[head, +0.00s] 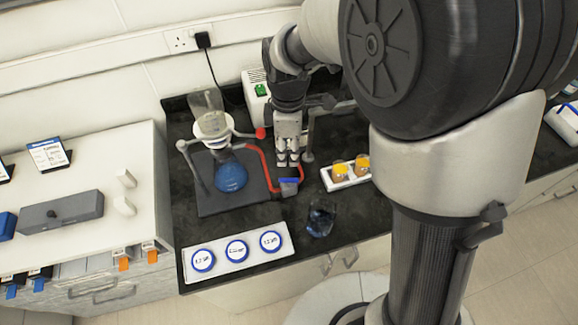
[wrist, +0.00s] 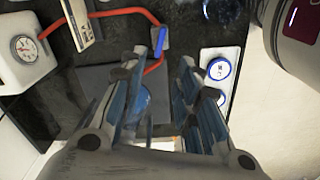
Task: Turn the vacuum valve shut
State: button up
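The vacuum valve is a small grey block (head: 289,189) with a blue handle (head: 289,181), in line with red tubing on the dark bench. In the wrist view its blue handle (wrist: 161,41) lies beyond my fingertips, roughly along the tube run. My gripper (head: 287,158) points down above and just behind the valve in the head view. In the wrist view my gripper (wrist: 158,62) has its two fingers apart with nothing held between them. The fingers do not appear to touch the handle.
A flask with blue liquid (head: 231,176) and funnel stands left of the valve. A white pump (head: 257,95) with a gauge (wrist: 25,48) is behind. A rack of orange-capped bottles (head: 346,172) is right; a beaker (head: 321,218) and a tray of round dishes (head: 237,250) are in front.

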aim_at(288, 179)
notch_tip(288, 179, down, 12)
jog(key=b, duration=0.2)
jog(key=shift+r+b, duration=0.15)
jog(key=shift+b, duration=0.15)
grip_shut()
